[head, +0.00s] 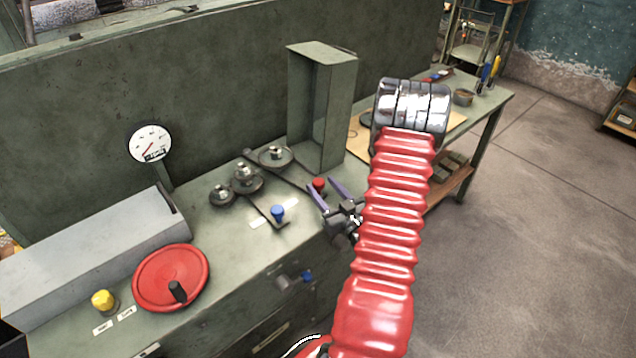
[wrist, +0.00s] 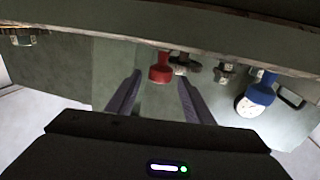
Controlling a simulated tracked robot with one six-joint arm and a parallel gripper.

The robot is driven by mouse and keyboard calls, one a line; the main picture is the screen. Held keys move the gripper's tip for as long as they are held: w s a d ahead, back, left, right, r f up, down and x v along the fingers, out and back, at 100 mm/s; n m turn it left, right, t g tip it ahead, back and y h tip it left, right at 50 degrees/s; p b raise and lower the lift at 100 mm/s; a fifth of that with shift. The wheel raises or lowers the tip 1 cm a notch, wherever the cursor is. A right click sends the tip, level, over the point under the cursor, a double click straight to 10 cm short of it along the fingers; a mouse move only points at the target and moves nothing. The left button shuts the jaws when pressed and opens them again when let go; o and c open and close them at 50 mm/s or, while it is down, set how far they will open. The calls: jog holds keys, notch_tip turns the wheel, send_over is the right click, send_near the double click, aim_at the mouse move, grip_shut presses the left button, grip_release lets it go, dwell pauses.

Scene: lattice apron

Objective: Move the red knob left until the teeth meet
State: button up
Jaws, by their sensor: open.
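The red knob (head: 319,184) stands on the green bench, at the right end of a dark bar that runs back left to a gear wheel (head: 275,157). Two more gear wheels, the middle one (head: 246,180) and the left one (head: 222,195), sit left of it. Whether their teeth touch is too small to tell. My gripper (head: 322,183) is open, its two purple fingers pointing at the red knob. In the wrist view the red knob (wrist: 160,72) shows between the fingertips of my gripper (wrist: 160,78), with a gap on each side.
A blue knob (head: 277,211) on another bar stands front left of the red one. A tall green open box (head: 305,110) stands close behind. A red handwheel (head: 170,277), yellow knob (head: 103,300) and gauge (head: 150,143) are further left. A blue-handled valve (head: 306,277) juts from the bench front.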

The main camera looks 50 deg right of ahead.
jog(key=shift+x, duration=1.65)
jog(key=shift+c, duration=0.5)
grip_shut()
